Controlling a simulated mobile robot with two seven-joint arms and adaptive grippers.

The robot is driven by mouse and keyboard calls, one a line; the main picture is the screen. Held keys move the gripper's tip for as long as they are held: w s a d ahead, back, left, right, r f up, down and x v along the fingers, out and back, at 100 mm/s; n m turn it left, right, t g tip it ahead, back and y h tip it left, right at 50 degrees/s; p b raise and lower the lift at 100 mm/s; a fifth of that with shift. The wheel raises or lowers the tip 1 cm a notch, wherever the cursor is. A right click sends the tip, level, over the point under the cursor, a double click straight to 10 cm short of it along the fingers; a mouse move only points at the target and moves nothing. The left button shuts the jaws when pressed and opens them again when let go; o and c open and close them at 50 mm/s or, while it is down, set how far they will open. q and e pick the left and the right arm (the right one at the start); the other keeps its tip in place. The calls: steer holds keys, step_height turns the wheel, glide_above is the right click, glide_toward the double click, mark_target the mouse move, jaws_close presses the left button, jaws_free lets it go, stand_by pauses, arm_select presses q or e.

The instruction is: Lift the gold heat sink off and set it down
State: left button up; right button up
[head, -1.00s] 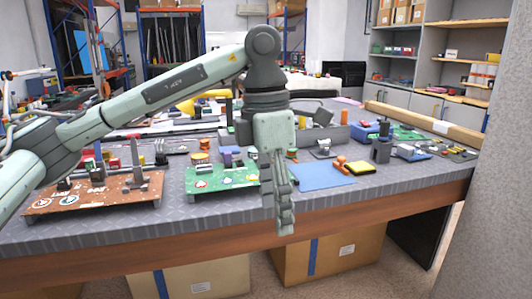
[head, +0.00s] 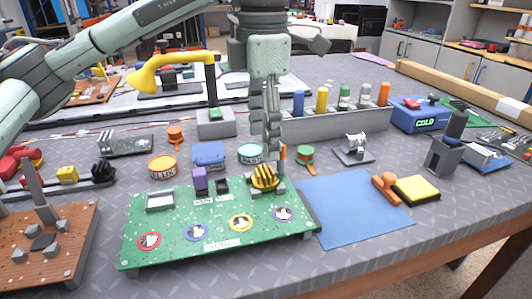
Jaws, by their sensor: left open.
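The gold heat sink (head: 264,178) is a small finned block. It sits near the back right corner of the green circuit board (head: 190,240). My left gripper (head: 274,165) comes straight down just behind and beside the heat sink and overlaps its edge in the head view. The gripper is open, and no object shows held in it. I cannot tell whether a finger touches the heat sink. My right gripper is out of view.
A clear blue mat (head: 350,210) lies right of the board, with an orange-handled tool (head: 385,188) and a yellow sponge (head: 417,190) at its edge. Behind stand a flux tin (head: 162,167), a paste tin (head: 250,153) and a grey rack (head: 335,127) of coloured bottles. A brown board (head: 50,250) is at left.

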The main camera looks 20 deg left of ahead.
mark_target(265, 171)
arm_select(q)
steer(key=shift+w+a+f, duration=0.1)
steer(key=shift+w, duration=0.25)
steer(key=shift+f, duration=0.25)
step_height(265, 171, down, 3)
steer(key=shift+s+r, duration=0.15)
step_height(265, 171, down, 4)
steer(key=shift+f+p, duration=0.15)
steer(key=shift+p, duration=0.3)
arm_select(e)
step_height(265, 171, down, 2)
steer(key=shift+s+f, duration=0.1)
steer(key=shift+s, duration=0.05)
arm_select(q)
steer(key=shift+c, duration=0.5)
steer(key=c, duration=1.2)
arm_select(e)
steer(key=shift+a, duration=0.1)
